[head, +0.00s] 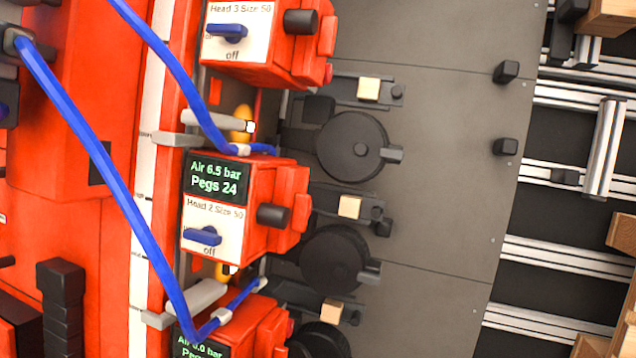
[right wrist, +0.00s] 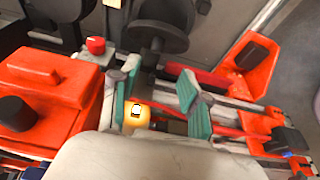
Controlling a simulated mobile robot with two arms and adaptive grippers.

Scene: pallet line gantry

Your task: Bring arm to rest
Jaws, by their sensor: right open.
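My right gripper (right wrist: 160,92) shows in the right wrist view, with its two green-padded fingers apart and nothing held between them. A yellow rounded part with a small white square (right wrist: 137,112) shows low beside the left finger; I cannot tell whether it touches. A dark round disc (right wrist: 160,32) lies beyond the fingertips. Neither of my grippers shows in the head view, and my left gripper is not in view at all.
In the head view, red head units with off switches (head: 245,210) line the left, with blue hoses (head: 95,150) across them. A red box (right wrist: 50,95) stands left of my right gripper.

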